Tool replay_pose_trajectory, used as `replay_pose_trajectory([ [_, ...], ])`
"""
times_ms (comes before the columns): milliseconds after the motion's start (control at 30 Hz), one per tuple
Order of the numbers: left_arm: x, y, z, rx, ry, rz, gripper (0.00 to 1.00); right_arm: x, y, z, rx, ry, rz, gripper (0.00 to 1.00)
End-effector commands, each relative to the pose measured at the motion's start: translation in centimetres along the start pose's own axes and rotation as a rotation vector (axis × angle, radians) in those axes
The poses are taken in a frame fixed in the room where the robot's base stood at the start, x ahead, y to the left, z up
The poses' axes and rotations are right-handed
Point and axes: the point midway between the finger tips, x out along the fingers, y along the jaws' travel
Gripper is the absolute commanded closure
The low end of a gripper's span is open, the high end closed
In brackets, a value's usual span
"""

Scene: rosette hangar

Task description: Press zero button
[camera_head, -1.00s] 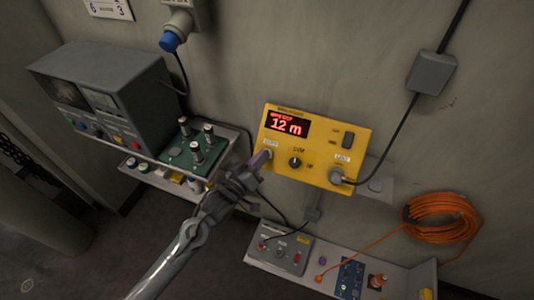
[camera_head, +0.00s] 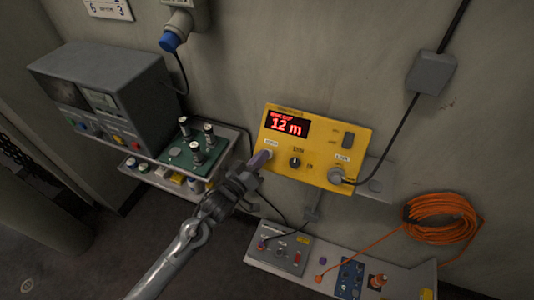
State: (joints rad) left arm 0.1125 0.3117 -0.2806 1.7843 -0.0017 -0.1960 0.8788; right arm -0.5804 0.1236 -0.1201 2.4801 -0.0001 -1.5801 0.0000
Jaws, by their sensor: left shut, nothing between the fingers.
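A yellow instrument box (camera_head: 316,172) is fixed on the wall, with a red lit display (camera_head: 287,124) that reads "12 m". A small dark knob (camera_head: 295,162) sits at its middle, a rocker switch (camera_head: 348,140) at its upper right, and a grey connector with a cable (camera_head: 337,175) at its lower right. My left gripper (camera_head: 262,160) is shut and empty. Its tips are at the box's lower left, just under a small white label (camera_head: 271,142). The gripper hides what lies under that label, and I cannot tell whether it touches. My right gripper is not in view.
A grey console (camera_head: 105,98) and a green board with posts (camera_head: 195,150) stand on a shelf to the left. Below are a grey panel box (camera_head: 279,250) and a blue panel (camera_head: 350,276) on a lower shelf. An orange cable coil (camera_head: 440,222) hangs at right.

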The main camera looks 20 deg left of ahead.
Motion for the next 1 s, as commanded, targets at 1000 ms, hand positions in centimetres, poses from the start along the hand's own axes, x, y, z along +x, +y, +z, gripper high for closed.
replay_pose_trajectory([
  [1000, 0.76, -0.54, 0.55, 0.000, 0.000, 0.000, 1.00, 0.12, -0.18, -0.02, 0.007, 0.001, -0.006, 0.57],
])
